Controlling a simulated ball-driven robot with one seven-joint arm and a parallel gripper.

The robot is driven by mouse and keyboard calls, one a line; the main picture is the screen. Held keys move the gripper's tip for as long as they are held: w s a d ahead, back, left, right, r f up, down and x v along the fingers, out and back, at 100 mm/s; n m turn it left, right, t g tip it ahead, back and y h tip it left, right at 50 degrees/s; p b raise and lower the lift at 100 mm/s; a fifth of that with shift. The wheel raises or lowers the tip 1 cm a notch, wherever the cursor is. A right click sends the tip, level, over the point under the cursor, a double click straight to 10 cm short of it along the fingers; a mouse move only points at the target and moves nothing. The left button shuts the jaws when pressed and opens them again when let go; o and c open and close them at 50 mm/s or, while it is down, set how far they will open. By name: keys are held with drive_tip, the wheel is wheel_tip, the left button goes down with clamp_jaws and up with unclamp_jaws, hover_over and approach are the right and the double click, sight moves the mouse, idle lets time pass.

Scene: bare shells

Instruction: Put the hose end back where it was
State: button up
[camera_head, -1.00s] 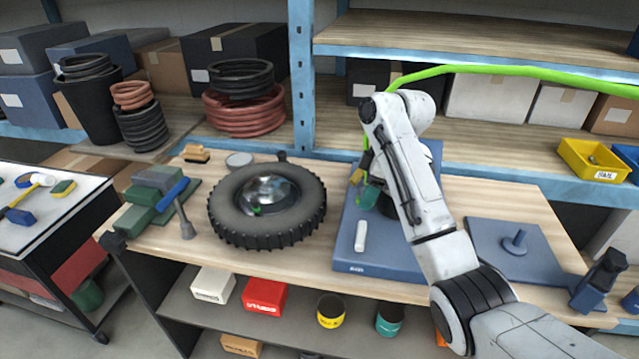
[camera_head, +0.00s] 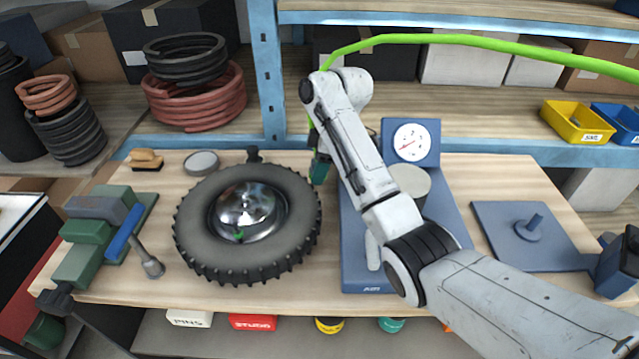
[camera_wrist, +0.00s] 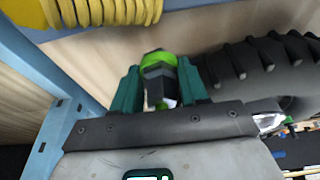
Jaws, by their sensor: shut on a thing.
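The green hose (camera_head: 470,39) arches across the upper right in the head view and comes down behind my arm. My gripper (camera_head: 319,170) is at the right edge of the tyre, left of the blue air unit. In the wrist view my gripper (camera_wrist: 160,84) has its teal fingers shut on the hose end (camera_wrist: 158,65), a dark grey fitting with a bright green part. The blue air unit (camera_head: 455,215) has a white dial (camera_head: 410,142) and a grey cylinder (camera_head: 411,184); my arm hides part of it. The tyre (camera_head: 190,240) lies flat with a small green spot on its hub.
A green vise-like tool (camera_head: 90,240) stands left of the tyre. A blue plate with a peg (camera_head: 500,225) lies at right. A blue shelf post (camera_head: 268,75) rises behind. In the wrist view, a yellow coil (camera_wrist: 105,10) is near the fingers.

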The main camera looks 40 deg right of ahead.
drive_tip(key=shift+f+p, duration=0.3)
drive_tip(key=shift+f, duration=2)
drive_tip(key=shift+s, duration=0.1)
drive_tip(key=o, duration=1.2)
drive_tip(key=shift+f, duration=0.1)
